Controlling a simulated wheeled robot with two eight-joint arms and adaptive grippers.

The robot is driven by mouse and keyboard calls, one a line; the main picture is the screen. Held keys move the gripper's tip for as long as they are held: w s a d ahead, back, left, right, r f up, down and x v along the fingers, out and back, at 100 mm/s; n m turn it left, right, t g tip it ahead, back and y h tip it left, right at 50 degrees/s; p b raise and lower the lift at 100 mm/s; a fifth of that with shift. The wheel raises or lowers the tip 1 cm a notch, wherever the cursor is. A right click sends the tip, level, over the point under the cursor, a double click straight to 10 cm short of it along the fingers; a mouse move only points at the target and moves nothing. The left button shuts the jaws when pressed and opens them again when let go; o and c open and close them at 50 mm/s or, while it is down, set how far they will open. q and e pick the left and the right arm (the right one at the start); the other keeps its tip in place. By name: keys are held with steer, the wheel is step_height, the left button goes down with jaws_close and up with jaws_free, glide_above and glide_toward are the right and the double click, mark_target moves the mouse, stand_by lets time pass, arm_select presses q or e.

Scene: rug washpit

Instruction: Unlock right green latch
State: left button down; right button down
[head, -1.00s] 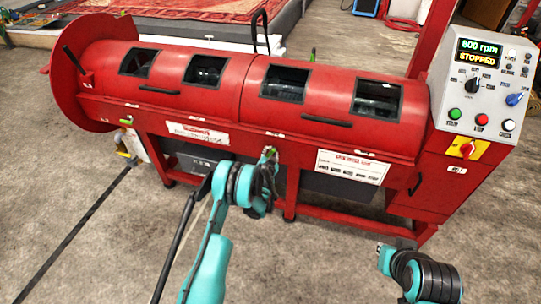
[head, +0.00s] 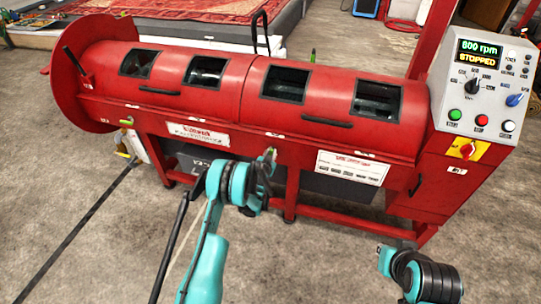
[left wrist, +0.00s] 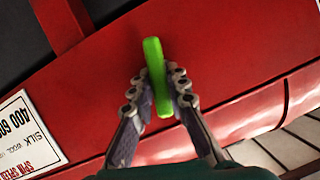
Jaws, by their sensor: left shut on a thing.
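The right green latch (head: 271,152) is at the middle of the red spin machine's front, below the drum. In the left wrist view it is a bright green bar (left wrist: 154,62), nearly upright and slightly tilted, against red metal. My left gripper (left wrist: 160,92) is shut on the bar's lower part, with a finger on either side; the bar's upper end sticks out. In the head view my left gripper (head: 268,160) is small and partly hidden by its wrist. My right arm shows at the lower right, but its fingers cannot be made out.
Another green latch (head: 126,122) sits at the machine's left front. The red drum cover (head: 240,85) has several windows and dark handles. The control panel (head: 485,90) at right reads STOPPED. Concrete floor (head: 100,240) is open in front.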

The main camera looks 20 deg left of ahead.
arm_select(q)
steer(key=shift+a+n+h, duration=0.1)
steer(key=shift+n+h, duration=0.6)
steer(key=shift+n, duration=0.3)
steer(key=c, duration=1.5)
jaws_free()
steer(key=v, duration=0.7)
steer(key=shift+s+r, duration=0.15)
steer(key=shift+s, duration=0.05)
